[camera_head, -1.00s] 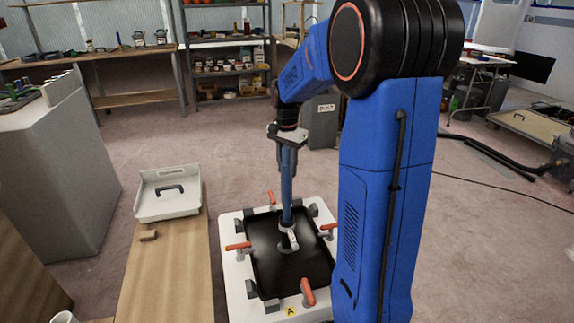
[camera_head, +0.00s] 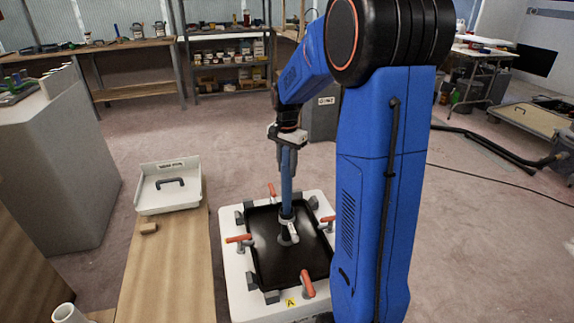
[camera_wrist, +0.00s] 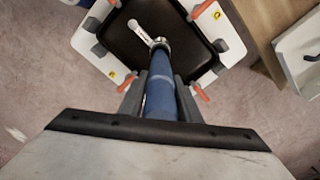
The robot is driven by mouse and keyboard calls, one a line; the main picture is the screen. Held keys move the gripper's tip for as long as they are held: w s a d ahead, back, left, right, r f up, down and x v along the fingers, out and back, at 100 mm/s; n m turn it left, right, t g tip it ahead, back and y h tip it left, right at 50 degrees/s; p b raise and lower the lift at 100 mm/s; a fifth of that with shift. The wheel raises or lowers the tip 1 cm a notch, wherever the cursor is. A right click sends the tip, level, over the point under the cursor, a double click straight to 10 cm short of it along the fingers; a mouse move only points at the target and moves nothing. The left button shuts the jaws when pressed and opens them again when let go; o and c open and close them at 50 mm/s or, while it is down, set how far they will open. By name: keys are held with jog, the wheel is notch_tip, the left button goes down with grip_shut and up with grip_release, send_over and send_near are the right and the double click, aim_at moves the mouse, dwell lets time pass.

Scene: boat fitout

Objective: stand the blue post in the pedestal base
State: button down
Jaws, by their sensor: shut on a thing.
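The blue post (camera_head: 287,190) stands upright over the black panel (camera_head: 265,262) on the white fixture. My gripper (camera_head: 287,150) is shut on the upper part of the post. In the wrist view the post (camera_wrist: 160,88) runs away from between my gripper's fingers (camera_wrist: 160,98). The post's lower end is at the grey pedestal base (camera_head: 289,238), which has a small pale lever and sits near the middle of the panel. It also shows in the wrist view (camera_wrist: 139,32). I cannot tell how deep the post sits in the base.
Orange-handled clamps (camera_head: 239,239) stand around the panel on the white fixture (camera_head: 236,285). A grey cabinet (camera_head: 60,180) is farther left. Open floor lies behind.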

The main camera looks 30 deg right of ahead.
aim_at(287, 174)
jog(key=shift+f, duration=1.6)
jog(key=c, duration=1.2)
grip_release()
notch_tip(287, 174, up, 17)
jog(key=shift+r, duration=0.2)
